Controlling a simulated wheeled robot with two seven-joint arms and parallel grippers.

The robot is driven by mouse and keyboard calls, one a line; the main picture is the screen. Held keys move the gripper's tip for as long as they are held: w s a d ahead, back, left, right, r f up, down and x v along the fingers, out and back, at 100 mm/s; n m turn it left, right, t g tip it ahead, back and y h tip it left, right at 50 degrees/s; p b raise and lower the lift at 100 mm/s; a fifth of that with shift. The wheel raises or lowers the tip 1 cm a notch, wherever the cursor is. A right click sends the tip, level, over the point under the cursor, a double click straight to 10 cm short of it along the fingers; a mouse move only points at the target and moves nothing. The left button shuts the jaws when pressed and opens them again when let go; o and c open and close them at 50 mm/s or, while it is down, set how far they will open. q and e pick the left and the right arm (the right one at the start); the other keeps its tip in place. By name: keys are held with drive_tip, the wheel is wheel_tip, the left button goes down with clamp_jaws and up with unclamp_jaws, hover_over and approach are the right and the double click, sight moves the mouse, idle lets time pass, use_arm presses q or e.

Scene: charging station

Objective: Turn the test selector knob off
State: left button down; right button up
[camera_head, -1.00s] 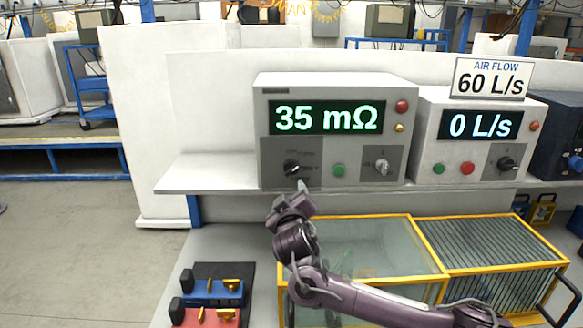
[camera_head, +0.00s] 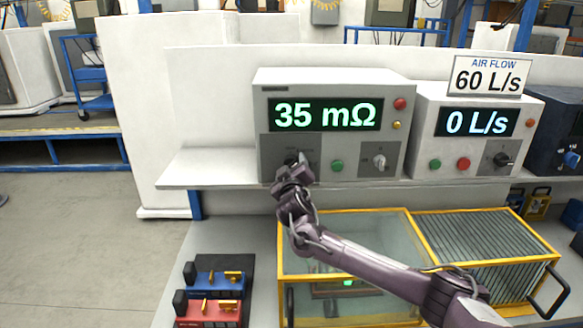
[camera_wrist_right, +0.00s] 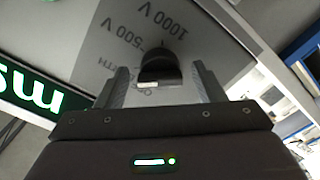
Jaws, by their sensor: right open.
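The tester (camera_head: 262,90) is a grey box on the shelf with a green display reading 35 mΩ. Its black selector knob (camera_wrist_right: 160,68) shows in the right wrist view, on a grey panel with labels such as 500 V and 1000 V. My right gripper (camera_wrist_right: 160,85) is open, with one finger on each side of the knob; I cannot tell whether they touch it. In the head view my right gripper (camera_head: 293,168) is at the lower left of the tester front and mostly hides this knob. My left gripper is not in view.
A second knob (camera_head: 379,161) and a green button (camera_head: 337,166) sit to the right on the tester. An air flow unit (camera_head: 425,110) reading 0 L/s stands beside it. Below are a yellow-framed glass case (camera_head: 345,213) and blue and red blocks (camera_head: 215,290).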

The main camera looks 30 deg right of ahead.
drive_tip(key=shift+d, duration=0.1)
drive_tip(key=c, duration=1)
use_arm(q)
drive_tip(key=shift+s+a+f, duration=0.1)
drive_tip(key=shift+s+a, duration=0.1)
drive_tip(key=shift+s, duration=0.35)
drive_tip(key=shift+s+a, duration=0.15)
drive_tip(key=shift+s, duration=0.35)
use_arm(e)
drive_tip(key=shift+f, duration=0.1)
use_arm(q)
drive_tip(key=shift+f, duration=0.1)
use_arm(e)
drive_tip(key=shift+n, duration=0.3)
use_arm(q)
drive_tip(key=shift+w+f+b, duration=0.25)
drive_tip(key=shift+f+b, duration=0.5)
drive_tip(key=shift+b, duration=0.1)
use_arm(e)
drive_tip(key=shift+n, duration=4.7)
